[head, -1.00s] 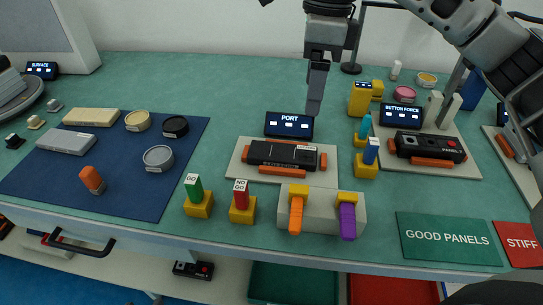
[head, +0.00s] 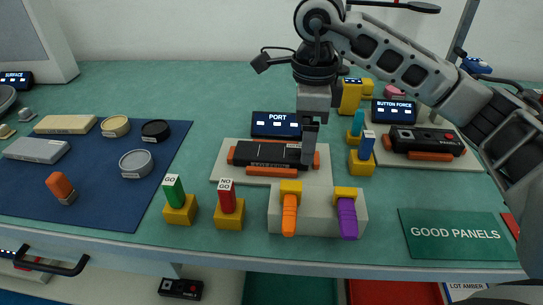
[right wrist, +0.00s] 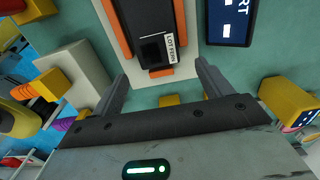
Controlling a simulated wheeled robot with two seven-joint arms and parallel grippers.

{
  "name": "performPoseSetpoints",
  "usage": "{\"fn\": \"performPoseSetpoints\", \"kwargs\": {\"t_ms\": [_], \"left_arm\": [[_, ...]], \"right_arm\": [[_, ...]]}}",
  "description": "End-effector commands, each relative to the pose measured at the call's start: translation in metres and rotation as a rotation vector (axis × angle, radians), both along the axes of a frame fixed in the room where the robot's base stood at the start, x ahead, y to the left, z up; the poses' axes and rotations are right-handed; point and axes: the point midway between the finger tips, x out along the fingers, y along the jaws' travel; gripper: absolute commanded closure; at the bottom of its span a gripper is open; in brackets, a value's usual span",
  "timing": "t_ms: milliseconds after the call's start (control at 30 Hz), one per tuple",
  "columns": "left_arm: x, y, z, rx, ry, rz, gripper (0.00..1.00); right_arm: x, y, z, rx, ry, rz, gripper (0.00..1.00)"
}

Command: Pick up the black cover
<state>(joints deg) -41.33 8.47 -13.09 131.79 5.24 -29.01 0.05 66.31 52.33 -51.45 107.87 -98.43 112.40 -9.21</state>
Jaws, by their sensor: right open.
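A black panel (head: 268,154) lies in orange clamps on a pale fixture plate (head: 228,172) in front of the PORT display. In the right wrist view, the panel (right wrist: 150,22) with its "LOT" label lies ahead of and between my fingers. A round black lidded piece (head: 155,131) sits on the blue mat; I cannot tell which of these is the black cover. My right gripper (head: 306,158) is open above the panel's right end; both fingers show apart and empty in the right wrist view (right wrist: 162,88). My left gripper is not in view.
The PORT display (head: 275,125) stands right behind the fixture. A grey block (head: 317,222) with orange and purple handles stands in front, beside green GO (head: 173,189) and red NO GO (head: 227,197) gauges. A second black panel (head: 417,140) lies to the right.

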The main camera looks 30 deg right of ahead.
Motion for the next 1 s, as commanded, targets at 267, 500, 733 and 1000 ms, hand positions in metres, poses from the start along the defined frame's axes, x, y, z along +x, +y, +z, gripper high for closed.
{"fn": "performPoseSetpoints", "kwargs": {"t_ms": [267, 500, 733, 1000], "left_arm": [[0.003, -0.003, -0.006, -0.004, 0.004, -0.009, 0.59], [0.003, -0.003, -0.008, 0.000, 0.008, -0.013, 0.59], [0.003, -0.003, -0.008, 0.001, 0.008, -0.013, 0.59], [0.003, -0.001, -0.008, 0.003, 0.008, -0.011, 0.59]], "right_arm": [[-0.002, -0.003, -0.035, -0.001, 0.002, -0.001, 0.22], [-0.002, -0.003, -0.036, -0.001, 0.001, 0.000, 0.22], [-0.002, -0.002, -0.036, -0.001, 0.001, 0.000, 0.74], [-0.002, -0.002, -0.034, 0.000, -0.001, 0.000, 0.78]]}}
